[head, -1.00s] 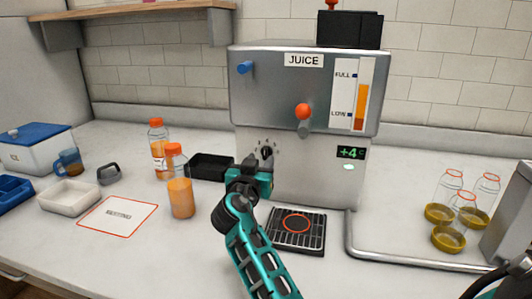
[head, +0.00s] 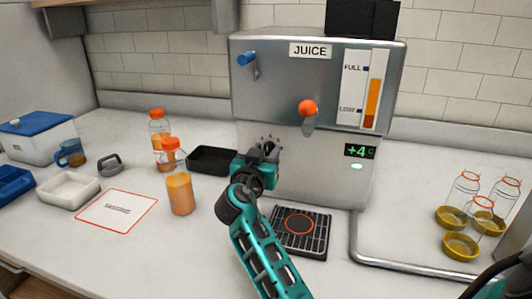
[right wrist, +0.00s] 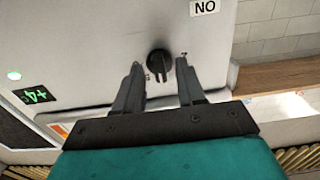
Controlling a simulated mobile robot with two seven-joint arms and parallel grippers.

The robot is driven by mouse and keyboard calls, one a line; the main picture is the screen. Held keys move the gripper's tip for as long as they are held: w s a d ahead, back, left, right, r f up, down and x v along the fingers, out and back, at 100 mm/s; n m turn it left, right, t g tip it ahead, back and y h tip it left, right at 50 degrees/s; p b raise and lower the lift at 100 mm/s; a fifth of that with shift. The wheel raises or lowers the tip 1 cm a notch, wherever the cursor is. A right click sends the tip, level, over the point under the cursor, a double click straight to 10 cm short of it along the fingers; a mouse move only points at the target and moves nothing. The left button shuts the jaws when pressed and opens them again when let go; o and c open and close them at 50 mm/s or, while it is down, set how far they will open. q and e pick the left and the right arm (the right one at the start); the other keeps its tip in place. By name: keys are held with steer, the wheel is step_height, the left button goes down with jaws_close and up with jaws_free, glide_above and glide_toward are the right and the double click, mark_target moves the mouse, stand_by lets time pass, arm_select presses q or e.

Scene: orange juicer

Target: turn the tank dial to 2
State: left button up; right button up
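The silver juice machine (head: 310,150) stands against the back wall. Its black tank dial (right wrist: 159,64) is on the front panel, with small marks around it. In the head view my right gripper (head: 262,152) covers most of the dial, so the number it points at cannot be read. In the right wrist view the right gripper (right wrist: 158,68) is open, with one fingertip on each side of the dial and a gap on both sides. The dial's pointer end faces toward the gripper in that view.
An orange-knobbed tap (head: 308,108) and a blue lever (head: 246,58) stick out above. A drip tray (head: 318,238) sits below.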

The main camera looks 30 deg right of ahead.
jaws_close()
